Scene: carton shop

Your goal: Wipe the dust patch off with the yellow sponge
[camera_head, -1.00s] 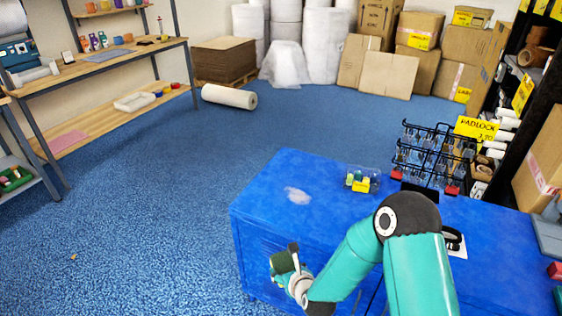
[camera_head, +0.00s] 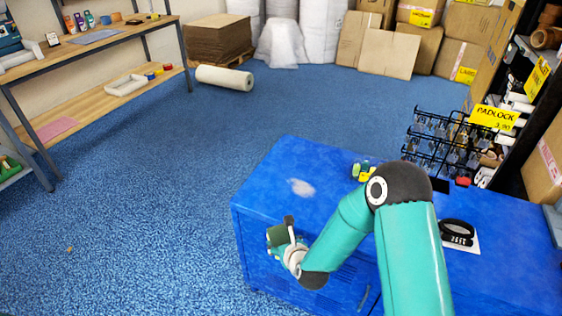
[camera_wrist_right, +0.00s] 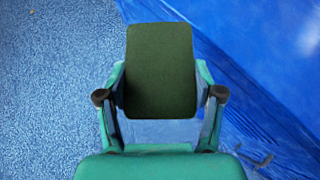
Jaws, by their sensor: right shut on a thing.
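The dust patch (camera_head: 301,187) is a pale grey smudge on the blue cabinet top (camera_head: 285,165), near its left end. Part of a pale smudge also shows at the right edge of the right wrist view (camera_wrist_right: 311,38). My right gripper (camera_head: 285,241) is shut on a block with a dark green face (camera_wrist_right: 160,70), which looks like the sponge seen from its scouring side; no yellow side shows clearly. The gripper holds it by the cabinet's front left edge, below and left of the patch in the head view, apart from it. My left gripper is not in view.
Small green and yellow items (camera_head: 365,172) stand on the cabinet top right of the patch, partly behind my right arm. Blue floor is free at left.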

